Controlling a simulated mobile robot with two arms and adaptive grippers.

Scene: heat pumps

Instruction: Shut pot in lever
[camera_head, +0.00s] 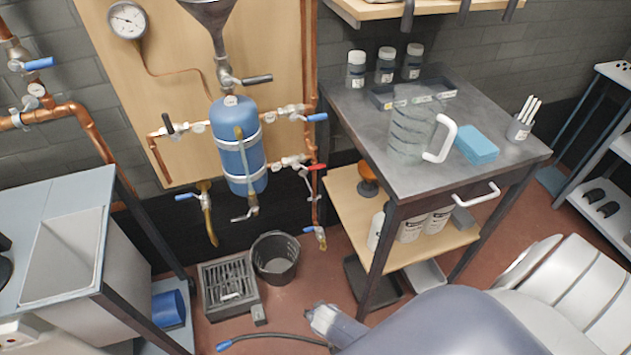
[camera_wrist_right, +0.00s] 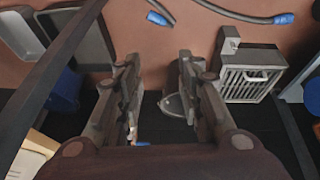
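The blue pot (camera_head: 240,150), an upright tank with two pale straps, hangs on the wooden wall board. Above it, a valve under the metal funnel has a dark lever (camera_head: 257,79) that points sideways to the right, across the vertical pipe. I take this as the pot in lever; no label shows. My right gripper (camera_wrist_right: 158,78) is open in the right wrist view, its two dark fingers well apart over the floor area.
Other levers, blue, red and dark, sit on the side and lower pipes. A dark bucket (camera_head: 276,258) and a drain grate (camera_head: 228,284) are below the pot. A metal table (camera_head: 370,130) with a clear jug (camera_head: 411,125) stands right; a sink bench (camera_head: 62,255) stands left.

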